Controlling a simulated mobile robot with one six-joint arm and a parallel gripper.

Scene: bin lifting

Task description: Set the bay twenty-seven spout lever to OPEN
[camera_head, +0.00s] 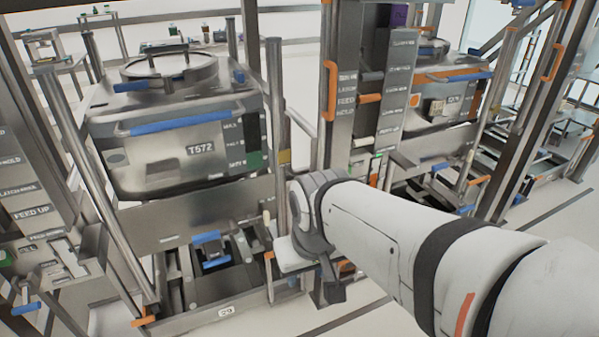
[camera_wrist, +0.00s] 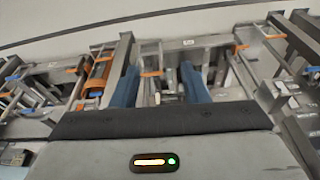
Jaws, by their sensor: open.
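I cannot tell which bay is number twenty-seven, since the small floor-level plate (camera_head: 226,311) on the left bay is too blurred to read surely. Under the steel bin marked T572 (camera_head: 160,150), a blue-handled part (camera_head: 207,238) sits low in that bay; I cannot tell whether it is the spout lever or how it is set. My gripper (camera_wrist: 160,85) is open, its two blue fingers apart with nothing clearly held between them. In the head view its end (camera_head: 318,275) is low, right of the blue-handled part and apart from it. The arm hides part of the right bay.
A second bin (camera_head: 440,95) with an orange bar stands in the right bay. A labelled post (camera_head: 345,100) with orange handles stands between the bays. A panel marked FEED UP (camera_head: 32,213) is at the left. Pale floor (camera_head: 355,318) shows at the front.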

